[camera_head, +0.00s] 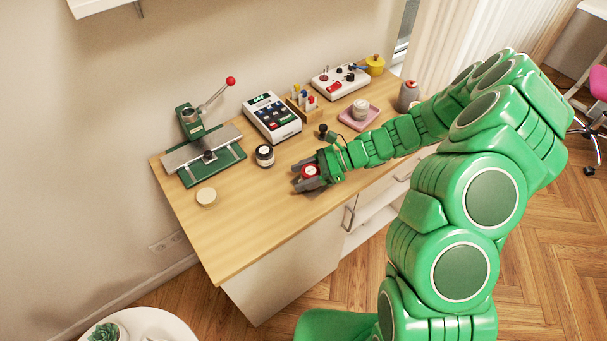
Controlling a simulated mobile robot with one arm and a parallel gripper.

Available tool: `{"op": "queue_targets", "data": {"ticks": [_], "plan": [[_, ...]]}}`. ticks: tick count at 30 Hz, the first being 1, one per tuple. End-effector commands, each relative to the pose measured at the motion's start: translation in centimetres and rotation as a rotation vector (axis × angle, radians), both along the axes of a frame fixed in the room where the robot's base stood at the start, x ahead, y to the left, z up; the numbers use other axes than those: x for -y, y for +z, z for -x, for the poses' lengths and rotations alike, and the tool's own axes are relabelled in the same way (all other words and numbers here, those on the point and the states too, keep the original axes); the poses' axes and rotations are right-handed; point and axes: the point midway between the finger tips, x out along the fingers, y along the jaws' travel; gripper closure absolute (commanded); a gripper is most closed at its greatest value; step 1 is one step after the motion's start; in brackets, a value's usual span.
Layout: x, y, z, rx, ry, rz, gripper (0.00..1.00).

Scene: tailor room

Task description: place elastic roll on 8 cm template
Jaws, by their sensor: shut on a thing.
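My gripper (306,180) is at the end of my green arm, low over the middle of the wooden table. A pale round disc (207,197) lies flat on the table to the left of my gripper. It may be the 8 cm template, but no marking is readable. A dark roll with a white top (265,155) stands between the disc and my gripper, towards the back.
A green press (207,150) with a red-knobbed lever stands at the table's left end. A calculator-like device (272,118), a bottle rack (302,102), a control box (340,82) and a pink tray (372,117) line the back. The tabletop's front left (235,235) is clear.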

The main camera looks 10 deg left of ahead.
Motion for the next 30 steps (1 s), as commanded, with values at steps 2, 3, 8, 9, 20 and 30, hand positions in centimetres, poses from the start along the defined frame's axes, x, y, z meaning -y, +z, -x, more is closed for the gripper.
{"op": "queue_targets", "data": {"ticks": [2, 3, 8, 9, 20, 30], "plan": [[0.0, 0.0, 0.0, 0.0, 0.0, 0.0, 0.72], [0.0, -0.1, 0.0, 0.0, 0.0, 0.0, 0.72], [0.0, -0.3, 0.0, 0.001, -0.001, 0.0, 0.35], [0.0, -0.3, 0.0, 0.001, -0.001, 0.0, 0.29], [0.0, -0.2, 0.0, 0.0, -0.001, 0.0, 0.17], [2.6, 1.1, -0.9, 0.002, -0.003, -0.001, 0.17]]}}
